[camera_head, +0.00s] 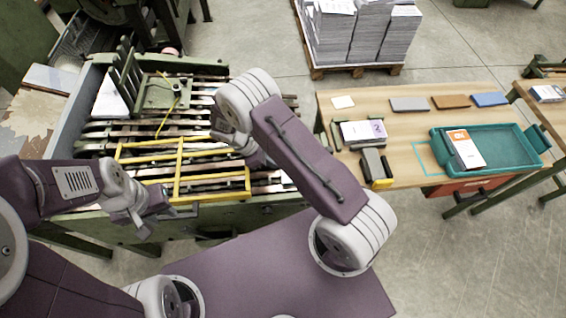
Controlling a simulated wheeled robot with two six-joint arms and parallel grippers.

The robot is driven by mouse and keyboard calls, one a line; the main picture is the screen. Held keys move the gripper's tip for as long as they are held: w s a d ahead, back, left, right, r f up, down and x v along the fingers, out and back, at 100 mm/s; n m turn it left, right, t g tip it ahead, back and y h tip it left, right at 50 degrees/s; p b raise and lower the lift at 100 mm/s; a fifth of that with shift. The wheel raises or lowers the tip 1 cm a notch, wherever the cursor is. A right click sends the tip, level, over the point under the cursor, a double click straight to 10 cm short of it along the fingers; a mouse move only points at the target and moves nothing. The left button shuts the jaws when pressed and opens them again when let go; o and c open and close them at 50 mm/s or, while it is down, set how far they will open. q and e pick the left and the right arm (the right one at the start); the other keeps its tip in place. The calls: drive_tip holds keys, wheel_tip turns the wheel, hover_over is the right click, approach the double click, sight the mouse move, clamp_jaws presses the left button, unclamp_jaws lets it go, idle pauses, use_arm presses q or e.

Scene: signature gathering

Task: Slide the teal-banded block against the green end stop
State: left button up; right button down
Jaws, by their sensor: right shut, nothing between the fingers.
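No teal band can be made out on any block. A white paper block (362,132) with a purple mark lies on the wooden table, right beside a small green upright stop (336,136). Another white block (465,149) with an orange label lies in the teal tray (509,163). My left gripper (155,222) is at the lower left, its fingers apart and empty, far from these blocks. My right gripper (238,143) is shut and empty over the machine bed, left of the table. Its fingers are mostly hidden behind my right arm.
A grey and yellow tool (375,168) sits at the table's front edge. Grey (410,104), brown (450,101) and blue (489,99) flat pieces lie along the back. A yellow frame (180,170) lies on the slatted machine. The table's middle is clear. Paper stacks (352,35) stand behind.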

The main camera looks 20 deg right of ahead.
drive_tip(key=shift+s+d+p, duration=0.2)
drive_tip(key=shift+s+d, duration=0.05)
drive_tip(key=shift+d, duration=0.6)
drive_tip(key=shift+s+d+p, duration=0.15)
drive_tip(key=shift+s+d, duration=0.1)
drive_tip(key=shift+d, duration=0.6)
drive_tip(key=shift+w+a, duration=0.2)
drive_tip(key=shift+a, duration=0.5)
wheel_tip(320, 180, up, 7)
drive_tip(key=p, duration=0.6)
